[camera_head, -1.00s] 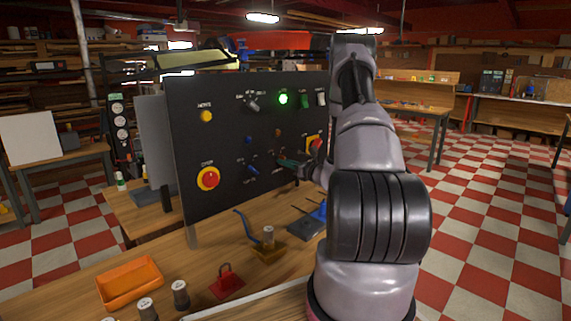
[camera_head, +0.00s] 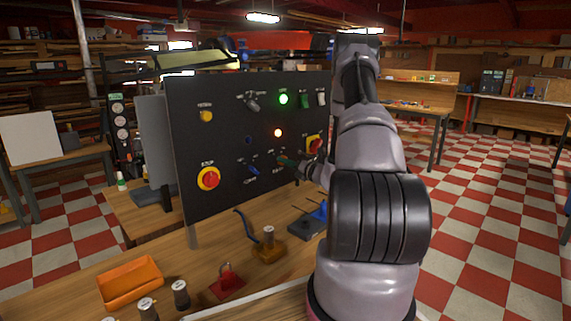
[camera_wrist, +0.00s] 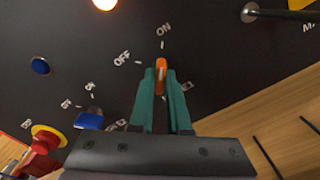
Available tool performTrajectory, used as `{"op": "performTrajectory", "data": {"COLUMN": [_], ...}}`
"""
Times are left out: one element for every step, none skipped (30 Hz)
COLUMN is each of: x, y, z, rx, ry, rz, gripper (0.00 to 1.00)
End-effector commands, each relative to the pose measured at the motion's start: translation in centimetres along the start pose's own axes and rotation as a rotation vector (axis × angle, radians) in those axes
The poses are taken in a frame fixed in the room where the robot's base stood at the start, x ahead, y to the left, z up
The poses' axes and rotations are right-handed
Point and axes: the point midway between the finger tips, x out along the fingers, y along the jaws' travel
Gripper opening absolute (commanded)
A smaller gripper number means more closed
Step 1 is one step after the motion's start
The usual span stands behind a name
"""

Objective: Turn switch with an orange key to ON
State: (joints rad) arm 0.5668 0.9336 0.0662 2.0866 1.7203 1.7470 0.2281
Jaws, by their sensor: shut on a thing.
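The black switch panel (camera_head: 225,120) stands upright on the bench. In the wrist view, the orange key (camera_wrist: 160,67) sits in its switch, upright in the picture and in line with the ON label (camera_wrist: 163,28). The OFF label (camera_wrist: 122,58) is up and to its left. My gripper (camera_wrist: 161,78) is shut on the key, with one teal fingertip on each side. In the head view, my gripper (camera_head: 287,161) is at the panel's lower right part, and the key is too small to make out there. An orange lamp (camera_head: 278,133) glows above the switch.
A green lamp (camera_head: 283,99) is lit near the panel's top. A red stop button (camera_head: 208,178) and a blue key switch (camera_head: 252,170) are left of my gripper. An orange tray (camera_head: 130,281) and several small items lie on the bench in front.

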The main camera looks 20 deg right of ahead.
Motion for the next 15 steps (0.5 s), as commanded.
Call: {"op": "performTrajectory", "data": {"x": [-0.10,-0.10,-0.10,-0.10,-0.10,-0.10,-0.10,-0.10,-0.10,-0.10,-0.10,-0.10,-0.10,-0.10,-0.09], "y": [-0.09,-0.09,-0.09,-0.10,-0.10,-0.10,-0.10,-0.10,-0.10,-0.10,-0.10,-0.11,-0.11,-0.11,-0.10], "z": [-0.01,-0.01,-0.01,-0.01,-0.01,-0.01,-0.01,-0.01,-0.01,-0.01,-0.01,-0.01,-0.01,-0.01,-0.01], "rx": [0.005,0.007,0.008,0.009,0.009,0.009,0.009,0.009,0.009,0.009,0.009,0.009,0.009,0.009,0.009], "ry": [0.000,0.000,0.000,0.000,0.000,0.000,0.000,0.000,0.000,0.000,0.000,0.000,0.000,0.000,0.000], "rz": [-0.002,-0.002,-0.002,-0.002,-0.002,-0.003,-0.003,-0.003,-0.003,-0.003,-0.003,-0.003,-0.003,-0.003,-0.003], "gripper": [0.00,0.00,0.00,0.00,0.00,0.00,0.00,0.00,0.00,0.00,0.00,0.00,0.19,0.30,0.45]}}
